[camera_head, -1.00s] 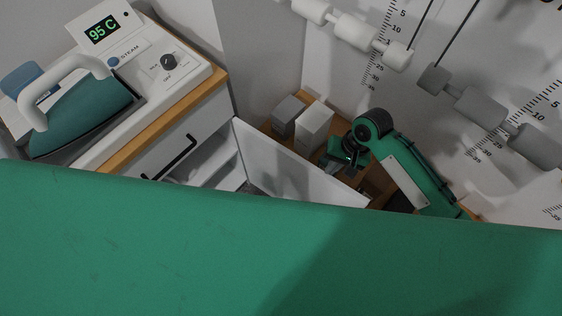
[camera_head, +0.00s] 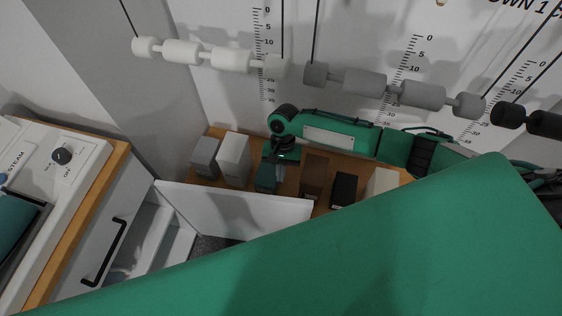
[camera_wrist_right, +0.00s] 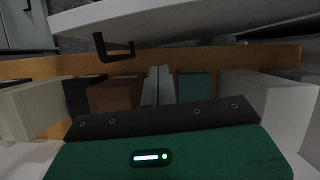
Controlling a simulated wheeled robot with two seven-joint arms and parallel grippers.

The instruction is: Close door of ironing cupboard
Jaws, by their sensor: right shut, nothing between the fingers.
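The cupboard's white door (camera_head: 235,212) stands open, swung out from the white cupboard (camera_head: 85,245) at the left. In the right wrist view the door (camera_wrist_right: 190,18) spans the top, with its black handle (camera_wrist_right: 113,50) below it. My right gripper (camera_head: 281,174) is shut and empty. It is behind the door in the head view, over the shelf between a teal box (camera_head: 265,180) and a brown box (camera_head: 314,176). Its closed fingers (camera_wrist_right: 158,86) show in the wrist view, apart from the handle. My left gripper is not in view.
A wooden shelf (camera_head: 213,132) along the wall carries several boxes, including a white one (camera_head: 233,158) and a black one (camera_head: 344,189). Wall-mounted weights (camera_head: 231,60) hang above. An ironing station (camera_head: 78,150) tops the cupboard. The lower head view is blocked.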

